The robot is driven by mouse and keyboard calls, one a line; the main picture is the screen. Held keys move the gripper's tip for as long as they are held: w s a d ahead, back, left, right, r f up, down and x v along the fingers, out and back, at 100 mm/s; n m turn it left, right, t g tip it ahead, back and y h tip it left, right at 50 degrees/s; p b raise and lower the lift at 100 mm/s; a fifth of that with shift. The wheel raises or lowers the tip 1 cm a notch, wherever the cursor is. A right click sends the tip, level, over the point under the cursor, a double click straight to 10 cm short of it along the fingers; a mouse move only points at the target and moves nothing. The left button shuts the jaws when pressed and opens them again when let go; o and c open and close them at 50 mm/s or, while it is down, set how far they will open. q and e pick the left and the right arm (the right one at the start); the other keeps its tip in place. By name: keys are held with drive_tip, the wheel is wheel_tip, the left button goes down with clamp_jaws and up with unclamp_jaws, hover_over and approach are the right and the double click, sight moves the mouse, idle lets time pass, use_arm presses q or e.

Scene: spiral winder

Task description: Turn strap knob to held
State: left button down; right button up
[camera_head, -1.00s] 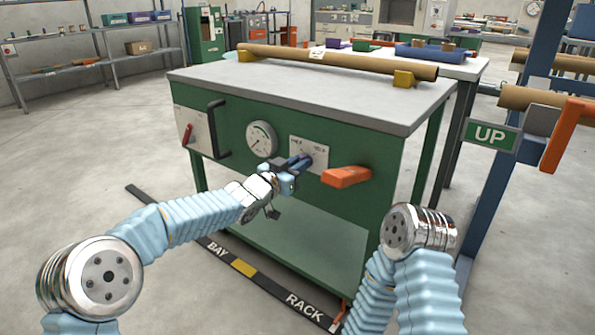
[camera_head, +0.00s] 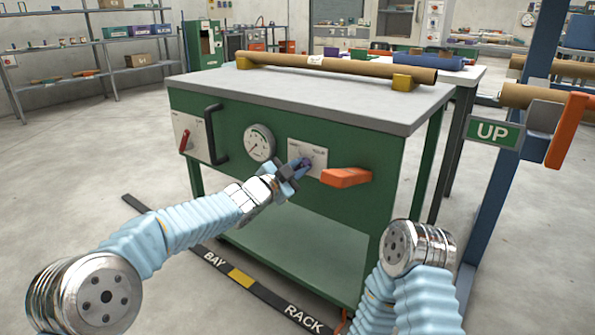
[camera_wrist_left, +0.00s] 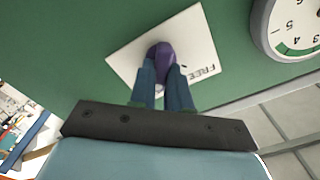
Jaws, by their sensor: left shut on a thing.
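The strap knob is a small purple knob on a white plate (camera_head: 319,154) on the green cabinet front. In the left wrist view the knob (camera_wrist_left: 160,49) sits between my two blue fingertips, and the plate (camera_wrist_left: 196,38) carries the word FREE by its edge. The other label is too small to read clearly in the head view. My left gripper (camera_head: 299,167) is shut on the knob, reaching in from the left and rolled at an angle. The fingers hide part of the knob, so its exact pointing is hard to tell. My right gripper is out of view; only its arm shows.
An orange handle (camera_head: 346,178) juts out just right of the plate. A round gauge (camera_head: 259,142) and a black bar handle (camera_head: 216,135) are to the left, with a red lever (camera_head: 185,141) beyond. A cardboard tube (camera_head: 330,68) lies on top of the cabinet.

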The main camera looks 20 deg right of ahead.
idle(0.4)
use_arm(q)
drive_tip(key=c, duration=1.1)
unclamp_jaws()
drive_tip(key=shift+s+a, duration=0.2)
drive_tip(key=shift+a, duration=0.1)
drive_tip(key=b+v, duration=0.1)
drive_tip(key=v, duration=1.2)
drive_tip(key=shift+s, duration=0.1)
